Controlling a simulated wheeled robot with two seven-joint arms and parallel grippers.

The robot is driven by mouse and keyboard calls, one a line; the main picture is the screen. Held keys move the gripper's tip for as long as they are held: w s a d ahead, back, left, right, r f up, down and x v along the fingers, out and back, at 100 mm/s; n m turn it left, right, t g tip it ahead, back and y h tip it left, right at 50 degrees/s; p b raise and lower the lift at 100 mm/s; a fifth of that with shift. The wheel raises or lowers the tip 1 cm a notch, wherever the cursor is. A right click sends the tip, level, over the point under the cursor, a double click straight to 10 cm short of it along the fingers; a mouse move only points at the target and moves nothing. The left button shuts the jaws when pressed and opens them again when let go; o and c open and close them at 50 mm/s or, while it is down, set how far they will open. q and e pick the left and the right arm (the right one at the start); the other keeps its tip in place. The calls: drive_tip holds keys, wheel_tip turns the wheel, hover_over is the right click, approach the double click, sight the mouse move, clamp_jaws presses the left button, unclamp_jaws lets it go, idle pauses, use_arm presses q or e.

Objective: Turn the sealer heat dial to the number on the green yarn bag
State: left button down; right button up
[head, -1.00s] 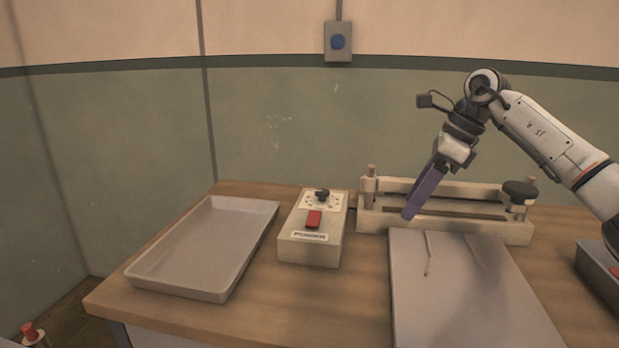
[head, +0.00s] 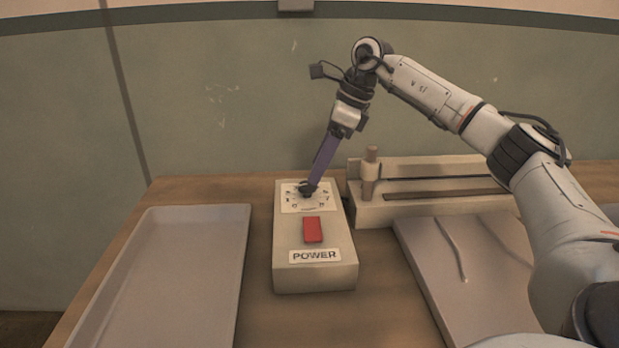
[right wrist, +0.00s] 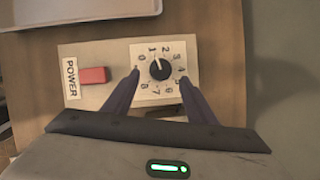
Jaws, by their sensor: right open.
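The sealer control box (head: 315,272) is cream, with a POWER label and a red switch (head: 313,230). Its black heat dial (right wrist: 160,69) sits on a white numbered plate (right wrist: 147,95). In the right wrist view the dial's white mark points at about 1. My right gripper (right wrist: 160,76) is open, with its purple fingers on either side of the dial; I cannot tell whether they touch it. In the head view the right gripper (head: 313,184) reaches down to the dial (head: 306,187) and partly hides it. No green yarn bag shows. My left gripper is not in view.
A grey tray (head: 242,275) lies left of the box on the wooden table (head: 262,310). The long sealer bar (head: 440,212) stands to the right, with a grey flat board (head: 440,280) in front. A wall rises behind the table.

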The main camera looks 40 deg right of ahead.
sight(308, 185)
drive_tip(key=x, duration=0.3)
drive_tip(key=shift+w+a+f, duration=0.1)
drive_tip(key=shift+a+f, duration=0.05)
drive_tip(key=shift+f, duration=0.2)
drive_tip(key=shift+w+f, duration=0.2)
drive_tip(key=shift+f, duration=0.05)
drive_tip(key=c, duration=1.1)
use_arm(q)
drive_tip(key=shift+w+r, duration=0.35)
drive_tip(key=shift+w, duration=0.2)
use_arm(e)
drive_tip(key=shift+o, duration=0.2)
